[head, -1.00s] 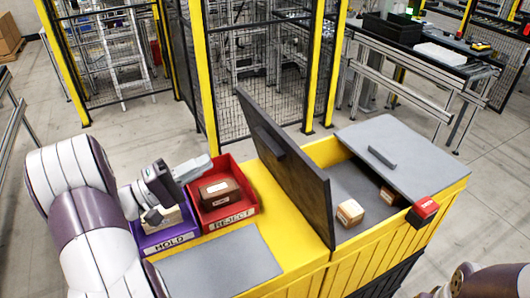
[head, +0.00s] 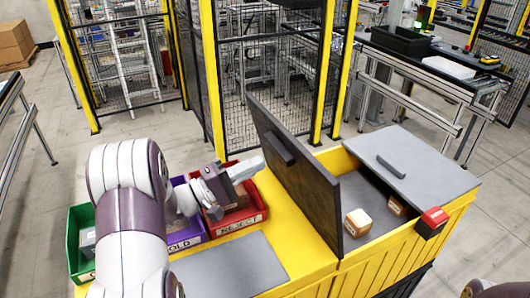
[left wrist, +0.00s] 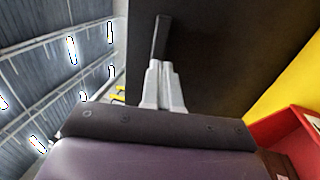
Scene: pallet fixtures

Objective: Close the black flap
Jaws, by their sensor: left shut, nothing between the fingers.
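The black flap (head: 305,175) stands open, steeply tilted, on the yellow bin, left of the bin's opening. Its handle (head: 274,147) is on the face toward my left gripper. My left gripper (head: 258,163) is shut and empty, above the red REJECT tray and just left of the flap. In the left wrist view the flap (left wrist: 220,60) fills the middle and right, and its handle (left wrist: 161,38) lies straight beyond the shut fingertips (left wrist: 160,66). Whether they touch the flap is unclear. My right gripper is not in view.
The yellow bin (head: 405,255) holds small boxes (head: 357,222) in its opening, beside a grey lid (head: 425,165). The red tray (head: 262,208), a purple tray (head: 188,240) and a green tray (head: 80,222) stand left.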

